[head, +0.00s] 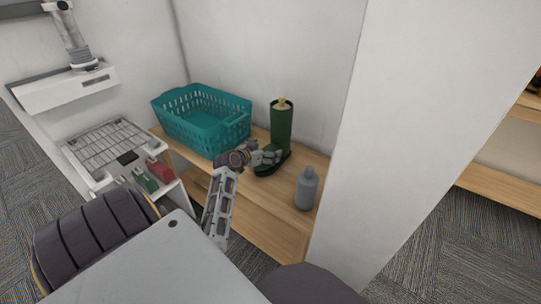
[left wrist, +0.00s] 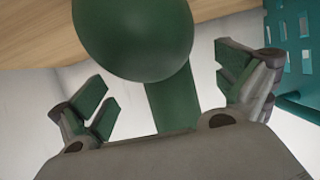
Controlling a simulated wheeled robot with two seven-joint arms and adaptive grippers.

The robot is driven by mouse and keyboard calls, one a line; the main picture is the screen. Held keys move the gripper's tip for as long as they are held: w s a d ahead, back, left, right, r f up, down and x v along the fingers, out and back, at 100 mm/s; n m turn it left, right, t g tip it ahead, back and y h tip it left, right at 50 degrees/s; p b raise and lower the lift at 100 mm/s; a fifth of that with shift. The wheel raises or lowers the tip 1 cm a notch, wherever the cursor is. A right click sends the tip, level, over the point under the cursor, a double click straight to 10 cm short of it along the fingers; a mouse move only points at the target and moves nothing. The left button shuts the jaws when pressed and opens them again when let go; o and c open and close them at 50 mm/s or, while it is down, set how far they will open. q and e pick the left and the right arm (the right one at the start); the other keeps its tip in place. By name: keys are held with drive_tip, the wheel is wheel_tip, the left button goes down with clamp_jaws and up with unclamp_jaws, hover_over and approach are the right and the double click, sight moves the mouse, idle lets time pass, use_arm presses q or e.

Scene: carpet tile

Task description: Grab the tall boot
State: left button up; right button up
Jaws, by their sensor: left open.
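The tall boot (head: 281,128) is dark green and stands upright on the wooden shelf, with something pale showing at its top opening. My left gripper (head: 268,156) is in front of the boot's lower part and hides some of its foot. In the left wrist view the boot's rounded toe (left wrist: 132,35) looms close, with the narrower shaft below it in the picture. The fingers of my open left gripper (left wrist: 168,92) lie on either side of the shaft, with gaps; I see no contact. My right gripper is not in view.
A teal basket (head: 203,120) stands left of the boot on the wooden shelf (head: 285,222). A grey bottle (head: 306,188) stands to the right, near the front edge. White walls close in the back and right. A white rack (head: 108,145) is at left.

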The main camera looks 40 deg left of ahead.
use_arm(q)
drive_tip(key=shift+w+f, duration=0.25)
drive_tip(key=shift+w, duration=0.35)
drive_tip(key=shift+c, duration=0.3)
drive_tip(key=c, duration=1.4)
drive_tip(key=shift+a+r, duration=0.1)
drive_tip(key=shift+c, duration=0.4)
